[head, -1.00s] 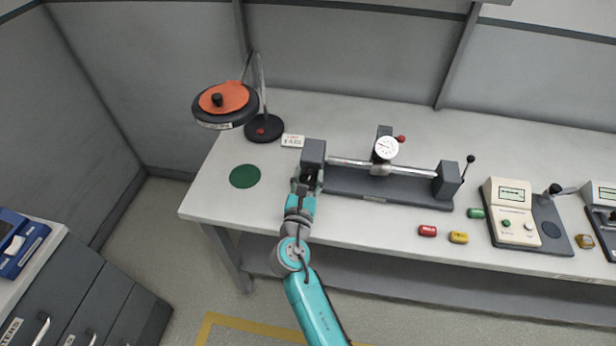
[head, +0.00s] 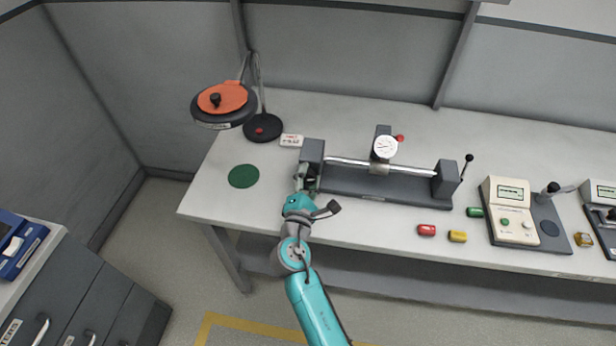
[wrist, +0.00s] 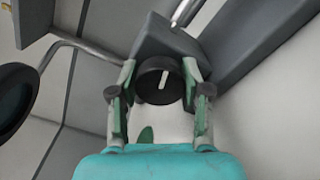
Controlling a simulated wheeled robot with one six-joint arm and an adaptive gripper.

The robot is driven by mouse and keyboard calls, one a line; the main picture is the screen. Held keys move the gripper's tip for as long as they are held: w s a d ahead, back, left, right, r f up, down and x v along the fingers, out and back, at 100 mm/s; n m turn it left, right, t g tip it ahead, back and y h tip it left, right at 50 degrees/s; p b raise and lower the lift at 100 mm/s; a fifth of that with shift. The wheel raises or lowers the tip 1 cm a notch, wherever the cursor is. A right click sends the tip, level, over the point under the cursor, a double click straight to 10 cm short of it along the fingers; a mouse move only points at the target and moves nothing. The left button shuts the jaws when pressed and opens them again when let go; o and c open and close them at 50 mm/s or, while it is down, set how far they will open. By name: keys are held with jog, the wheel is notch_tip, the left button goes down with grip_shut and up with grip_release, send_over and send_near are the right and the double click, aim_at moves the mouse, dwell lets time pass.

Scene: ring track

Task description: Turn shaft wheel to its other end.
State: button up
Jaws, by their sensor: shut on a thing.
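The shaft wheel (wrist: 153,88) is a round black knob with a white line. In the wrist view it sits on the grey end block (wrist: 165,40), its white line nearly upright in the picture. My gripper (wrist: 158,72) is shut on the wheel, one green-padded finger at each side. In the head view my gripper (head: 306,180) is at the front of the left end block (head: 312,151), and the wheel is hidden there. A bright shaft (head: 345,162) runs right from this block, past a dial gauge (head: 384,147), to the right block (head: 446,180).
A lamp with an orange top (head: 222,98) and a green disc (head: 244,176) are left of the fixture. A small white card (head: 291,140) lies behind. Red (head: 427,230), yellow (head: 458,236) and green (head: 475,211) pieces lie front right. A cream meter (head: 514,212) stands further right.

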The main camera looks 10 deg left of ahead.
jog(key=m, duration=0.6)
jog(key=shift+f+m, duration=0.15)
jog(key=shift+m, duration=0.15)
jog(key=m, duration=0.6)
jog(key=shift+f, duration=0.15)
jog(key=o, duration=1.2)
jog(key=shift+c, duration=0.2)
jog(key=s, duration=1.2)
jog(key=shift+a, duration=0.15)
